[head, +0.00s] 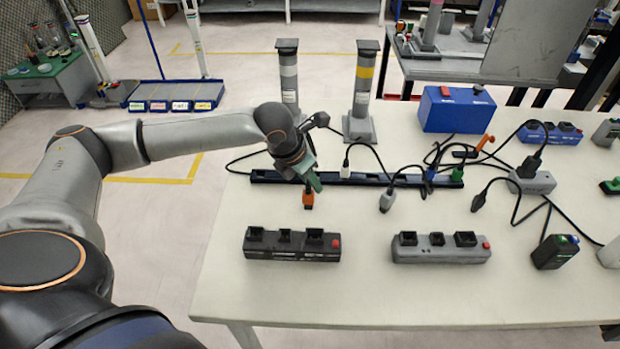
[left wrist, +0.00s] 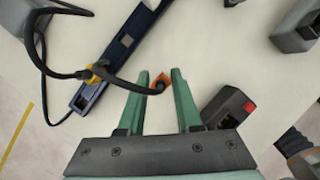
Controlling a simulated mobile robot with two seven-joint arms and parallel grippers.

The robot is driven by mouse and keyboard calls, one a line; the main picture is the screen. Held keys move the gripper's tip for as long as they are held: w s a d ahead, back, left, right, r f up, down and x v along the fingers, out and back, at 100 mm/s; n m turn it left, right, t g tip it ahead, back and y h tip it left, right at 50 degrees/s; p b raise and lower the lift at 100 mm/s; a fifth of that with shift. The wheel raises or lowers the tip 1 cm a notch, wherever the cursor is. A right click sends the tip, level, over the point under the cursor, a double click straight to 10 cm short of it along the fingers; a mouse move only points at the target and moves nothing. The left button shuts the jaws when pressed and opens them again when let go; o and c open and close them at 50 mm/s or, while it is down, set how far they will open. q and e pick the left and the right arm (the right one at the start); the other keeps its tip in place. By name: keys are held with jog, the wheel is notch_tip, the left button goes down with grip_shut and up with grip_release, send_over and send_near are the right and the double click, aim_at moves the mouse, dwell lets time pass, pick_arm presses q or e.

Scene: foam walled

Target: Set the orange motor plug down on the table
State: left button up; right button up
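The orange motor plug (head: 308,198) shows just below my left gripper (head: 315,186) in the head view, above or at the white table (head: 345,290). In the left wrist view the plug (left wrist: 164,80) sits between the two green fingertips (left wrist: 161,76), which stand apart by about its width. The left gripper appears shut on it. The plug's black cable runs off to the left across one finger. Whether the plug touches the table is hard to tell. My right gripper is not in view.
A black power strip (head: 291,245) and a grey one (head: 441,249) lie nearer the front. A dark blue rail (head: 350,180) runs behind the plug. A grey plug (head: 387,201) lies to the right. Bare table lies between the plug and the grey one.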

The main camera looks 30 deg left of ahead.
pick_arm(q)
jog(key=shift+o, duration=0.2)
jog(key=shift+r, duration=0.1)
jog(key=shift+s+r, duration=0.1)
jog(key=shift+r, duration=0.25)
jog(key=p+v, duration=0.1)
jog(key=v, duration=1)
jog(key=shift+p, duration=0.3)
jog(key=shift+s+a, duration=0.1)
jog(key=shift+s, duration=0.05)
